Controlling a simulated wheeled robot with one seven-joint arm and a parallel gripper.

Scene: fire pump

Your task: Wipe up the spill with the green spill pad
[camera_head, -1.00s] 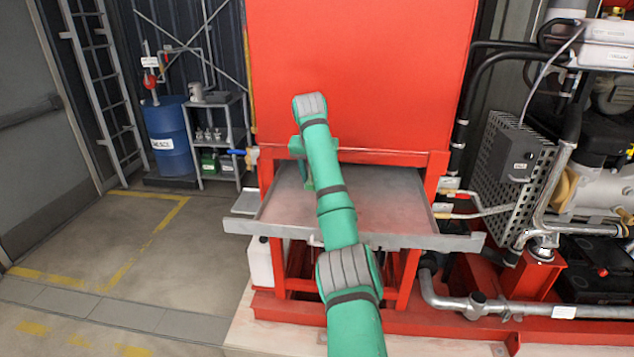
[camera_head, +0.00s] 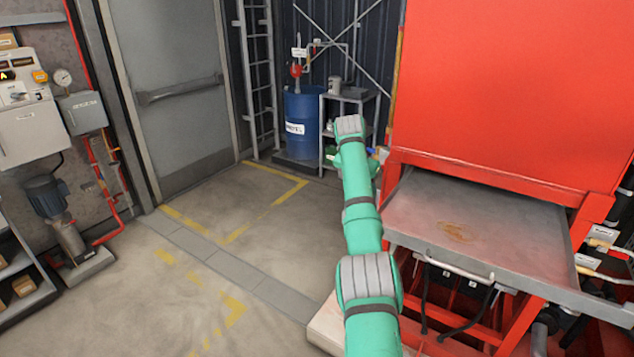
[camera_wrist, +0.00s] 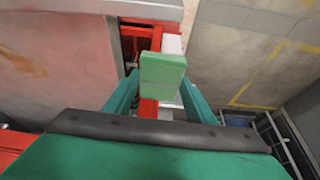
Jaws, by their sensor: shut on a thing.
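My gripper (camera_wrist: 160,95) is shut on the green spill pad (camera_wrist: 163,74), which sits between its two fingers in the wrist view. In the head view my arm reaches forward along the left side of the red unit, and its far end hides the gripper and pad. The spill is a brownish stain (camera_head: 457,232) on the grey metal tray (camera_head: 520,222) under the red housing. It also shows at the left of the wrist view (camera_wrist: 24,62). The pad appears beyond the tray's edge, apart from the spill.
A blue drum (camera_head: 303,122) and a small shelf (camera_head: 345,108) stand at the back, near a ladder (camera_head: 258,75). The tray has a front handle (camera_head: 455,266). A pump (camera_head: 58,215) stands at the left. The floor (camera_head: 220,250) between is clear.

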